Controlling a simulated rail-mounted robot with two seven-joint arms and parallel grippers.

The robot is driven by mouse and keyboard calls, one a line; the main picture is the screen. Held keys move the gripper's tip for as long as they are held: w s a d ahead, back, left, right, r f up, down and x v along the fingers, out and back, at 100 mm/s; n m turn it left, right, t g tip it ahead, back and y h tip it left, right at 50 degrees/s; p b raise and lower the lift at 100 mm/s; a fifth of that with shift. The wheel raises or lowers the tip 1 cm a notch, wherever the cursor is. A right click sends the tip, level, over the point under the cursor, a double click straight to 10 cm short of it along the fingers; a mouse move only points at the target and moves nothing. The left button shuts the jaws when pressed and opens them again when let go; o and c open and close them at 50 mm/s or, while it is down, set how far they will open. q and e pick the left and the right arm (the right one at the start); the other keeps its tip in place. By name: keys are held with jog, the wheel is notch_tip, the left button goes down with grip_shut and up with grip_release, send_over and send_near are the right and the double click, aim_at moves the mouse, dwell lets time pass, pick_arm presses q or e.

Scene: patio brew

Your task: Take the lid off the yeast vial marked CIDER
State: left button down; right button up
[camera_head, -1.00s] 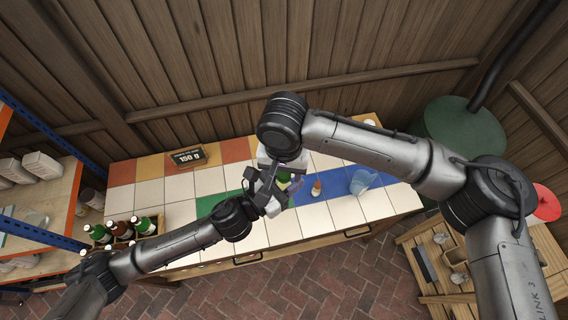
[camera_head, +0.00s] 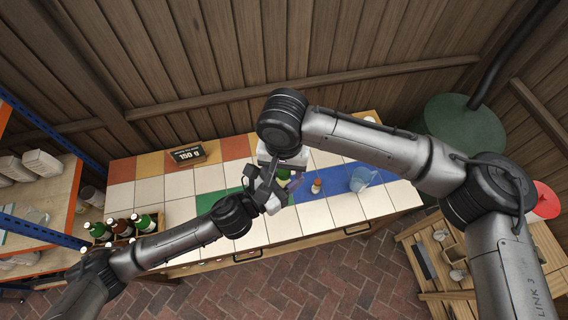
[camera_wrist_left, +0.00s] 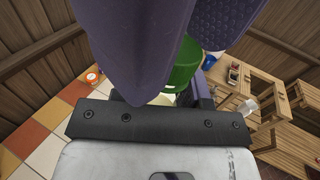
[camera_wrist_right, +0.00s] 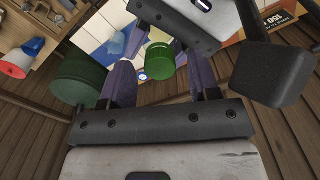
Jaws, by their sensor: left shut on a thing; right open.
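A green-lidded vial is at my two grippers above the tiled table, and its lid shows as a small green patch in the head view (camera_head: 283,174). My left gripper (camera_head: 276,186) is shut on the vial; in the left wrist view, the green lid (camera_wrist_left: 186,66) shows between and behind its purple fingers. My right gripper (camera_wrist_right: 160,84) is open, with its fingers on either side of the green lid (camera_wrist_right: 160,62) in the right wrist view. I cannot tell whether they touch it. The vial's body is mostly hidden and no CIDER marking is readable.
A small bottle with an orange-red part (camera_head: 316,187) and a clear blue-tinted jug (camera_head: 360,179) stand to the right on the table. A "150 g" display (camera_head: 188,155) stands at the back left. A crate of bottles (camera_head: 124,238) is at the left. Bare tiles lie between.

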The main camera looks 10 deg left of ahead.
notch_tip(320, 180, up, 8)
jog(key=shift+f, duration=0.2)
jog(key=shift+c, duration=0.4)
jog(key=shift+f, duration=3.8)
jog(key=shift+c, duration=0.4)
jog(key=c, duration=0.7)
jog(key=o, duration=0.9)
jog(key=shift+c, duration=0.2)
